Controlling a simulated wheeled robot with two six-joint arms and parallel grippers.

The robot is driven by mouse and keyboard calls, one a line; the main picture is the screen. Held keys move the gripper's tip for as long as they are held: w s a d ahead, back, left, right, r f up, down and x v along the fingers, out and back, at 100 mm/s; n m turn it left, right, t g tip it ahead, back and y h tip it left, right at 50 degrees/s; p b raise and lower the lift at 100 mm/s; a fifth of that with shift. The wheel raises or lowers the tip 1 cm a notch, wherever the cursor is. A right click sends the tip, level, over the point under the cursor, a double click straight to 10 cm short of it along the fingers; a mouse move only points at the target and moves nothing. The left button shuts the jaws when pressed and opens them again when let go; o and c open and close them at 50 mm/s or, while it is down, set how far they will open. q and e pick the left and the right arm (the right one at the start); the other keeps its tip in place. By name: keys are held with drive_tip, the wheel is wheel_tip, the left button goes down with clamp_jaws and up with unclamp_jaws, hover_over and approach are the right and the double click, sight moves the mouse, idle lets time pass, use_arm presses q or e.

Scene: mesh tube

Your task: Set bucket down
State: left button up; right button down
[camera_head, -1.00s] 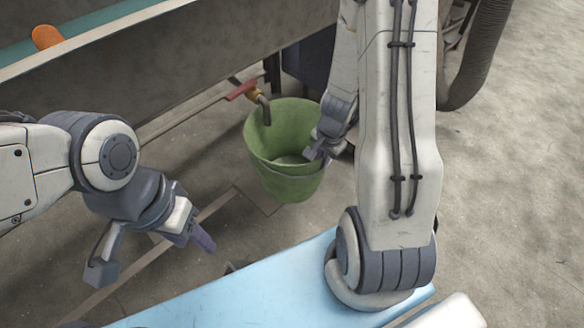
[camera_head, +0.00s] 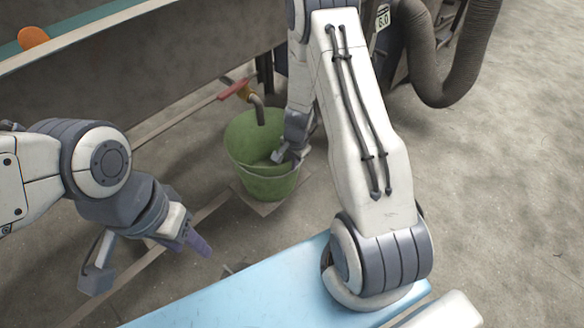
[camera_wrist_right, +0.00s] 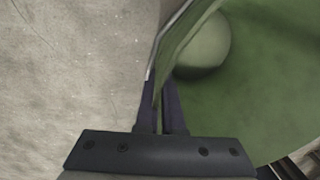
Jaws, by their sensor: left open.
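The green bucket (camera_head: 250,170) is upright over the flat square plate (camera_head: 246,193) on the floor, below the tap (camera_head: 259,115). I cannot tell whether its base touches the plate. My right gripper (camera_head: 282,157) is at the bucket's right rim. In the right wrist view, the two dark fingers of the right gripper (camera_wrist_right: 161,104) are close together with the bucket rim between them; the bucket's green inside (camera_wrist_right: 250,90) fills the right. My left gripper (camera_head: 148,262) is open and empty, left of the bucket and apart from it.
A long grey trough (camera_head: 180,75) runs behind the bucket, with the tap's red handle (camera_head: 233,89) near its lower edge. A light blue surface (camera_head: 250,292) is in front. A ribbed hose (camera_head: 440,85) hangs at the back right. The floor at right is clear.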

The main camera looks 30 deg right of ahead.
drive_tip(key=shift+r, duration=0.15)
drive_tip(key=c, duration=1.4)
unclamp_jaws()
drive_tip(key=shift+f, duration=0.2)
drive_tip(key=o, duration=0.4)
drive_tip(key=shift+c, duration=0.2)
